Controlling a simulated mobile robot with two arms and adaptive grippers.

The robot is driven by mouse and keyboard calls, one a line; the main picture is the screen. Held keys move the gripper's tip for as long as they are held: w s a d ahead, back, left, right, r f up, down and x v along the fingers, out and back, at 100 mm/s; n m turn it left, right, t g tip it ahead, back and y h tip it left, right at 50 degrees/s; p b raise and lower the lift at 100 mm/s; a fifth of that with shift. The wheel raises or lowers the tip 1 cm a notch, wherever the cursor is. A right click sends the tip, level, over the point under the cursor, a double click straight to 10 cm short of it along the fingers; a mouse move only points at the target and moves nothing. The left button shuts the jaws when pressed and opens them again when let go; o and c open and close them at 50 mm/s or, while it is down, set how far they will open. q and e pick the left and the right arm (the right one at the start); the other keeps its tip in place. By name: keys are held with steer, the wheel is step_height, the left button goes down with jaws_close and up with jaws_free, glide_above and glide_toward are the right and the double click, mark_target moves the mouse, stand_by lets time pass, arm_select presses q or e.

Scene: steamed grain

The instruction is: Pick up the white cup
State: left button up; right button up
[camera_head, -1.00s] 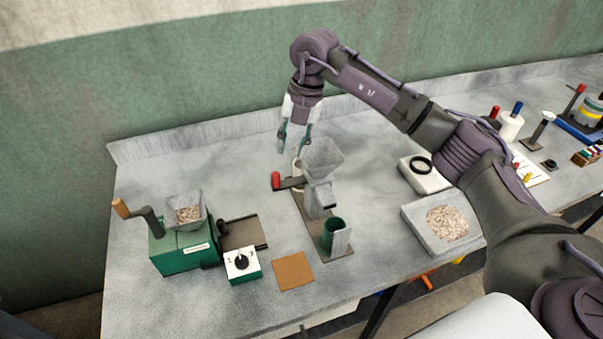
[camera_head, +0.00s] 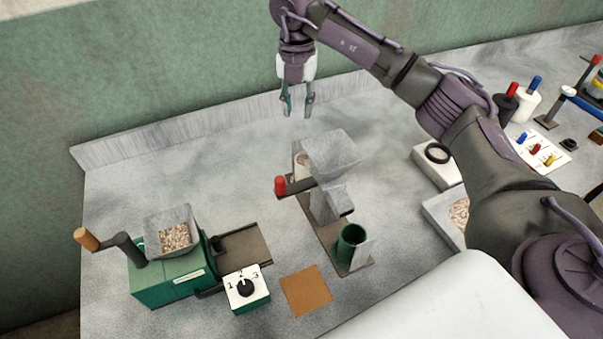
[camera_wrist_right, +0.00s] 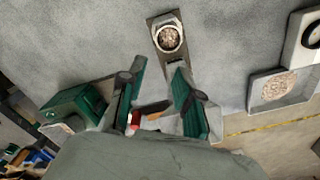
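The white cup (camera_wrist_right: 170,38) holds grain and stands on the end of a narrow base board in the right wrist view. In the head view, the cup (camera_head: 297,161) is mostly hidden behind the grey hopper of the mill (camera_head: 333,155). My right gripper (camera_head: 298,112) is open and empty, above and behind the cup in the head view. In the right wrist view its fingers (camera_wrist_right: 158,70) are spread, with the cup beyond the fingertips and apart from them. My left gripper is not in view.
The mill's red-knobbed crank (camera_head: 281,185) sticks out left, close to the cup. A green cup (camera_head: 351,243) stands at the mill's front. A green grinder (camera_head: 165,274) with grain is at left, a numbered dial box (camera_head: 246,290) beside it. The bench behind the mill is clear.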

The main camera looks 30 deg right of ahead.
mark_target(296, 157)
arm_select(q)
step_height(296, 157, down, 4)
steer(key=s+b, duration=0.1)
steer(key=b, duration=0.2)
arm_select(e)
step_height(296, 157, down, 12)
steer(key=shift+w+f+p, duration=0.1)
steer(key=shift+f+p, duration=0.05)
steer(key=shift+p, duration=0.65)
steer(key=f, duration=0.1)
steer(key=f+p, duration=0.1)
steer(key=f, duration=0.1)
steer(key=f+p, duration=0.1)
steer(key=shift+w+a+f, duration=0.15)
steer(key=shift+w+f, duration=0.1)
steer(key=shift+w, duration=0.15)
steer(key=shift+f, duration=0.55)
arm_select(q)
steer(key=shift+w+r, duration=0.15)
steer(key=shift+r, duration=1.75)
arm_select(e)
jaws_close()
